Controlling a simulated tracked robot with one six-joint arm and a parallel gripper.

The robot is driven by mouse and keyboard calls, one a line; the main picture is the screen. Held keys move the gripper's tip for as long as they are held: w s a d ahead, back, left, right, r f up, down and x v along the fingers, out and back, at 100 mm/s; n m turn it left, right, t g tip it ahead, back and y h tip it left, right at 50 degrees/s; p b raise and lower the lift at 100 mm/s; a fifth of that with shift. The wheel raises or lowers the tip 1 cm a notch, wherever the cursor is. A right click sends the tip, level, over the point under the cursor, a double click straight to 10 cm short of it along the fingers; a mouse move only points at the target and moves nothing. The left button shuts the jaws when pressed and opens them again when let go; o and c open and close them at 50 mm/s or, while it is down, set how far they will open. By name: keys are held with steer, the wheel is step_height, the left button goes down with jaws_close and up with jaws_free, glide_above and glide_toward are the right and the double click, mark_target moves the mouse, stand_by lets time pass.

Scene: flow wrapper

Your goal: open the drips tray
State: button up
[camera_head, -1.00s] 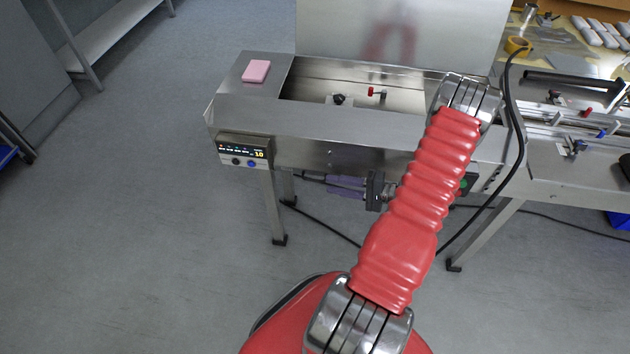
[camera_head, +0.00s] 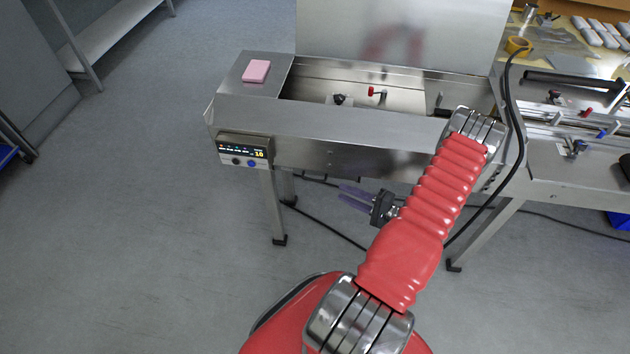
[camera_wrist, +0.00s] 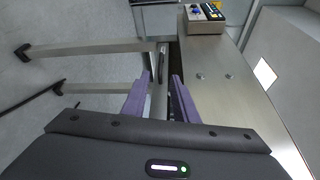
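The drips tray cannot be made out for certain; in the head view the space under the wrapper is mostly in shadow or behind my arm. My gripper (camera_head: 357,197) is below and in front of the wrapper's front panel, its purple fingers pointing left. In the wrist view, my gripper (camera_wrist: 160,76) has its two fingers apart. A narrow grey metal bar (camera_wrist: 161,88) shows in the gap between them, beside the machine's underside; I cannot tell whether it belongs to the tray. No contact with it is visible.
The steel flow wrapper (camera_head: 340,125) stands on legs, with a control box (camera_head: 243,149) at its left front corner. A pink block (camera_head: 256,71) lies on top. A black cable (camera_head: 518,120) hangs near my arm. The floor (camera_head: 150,230) at left is clear.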

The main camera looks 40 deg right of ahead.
mark_target(315, 180)
steer(key=x, duration=1.2)
steer(key=shift+w+a, duration=0.15)
steer(key=shift+w, duration=0.2)
steer(key=shift+c, duration=0.2)
jaws_close()
steer(key=shift+s+f, duration=0.1)
steer(key=shift+f, duration=0.1)
stand_by(0.6)
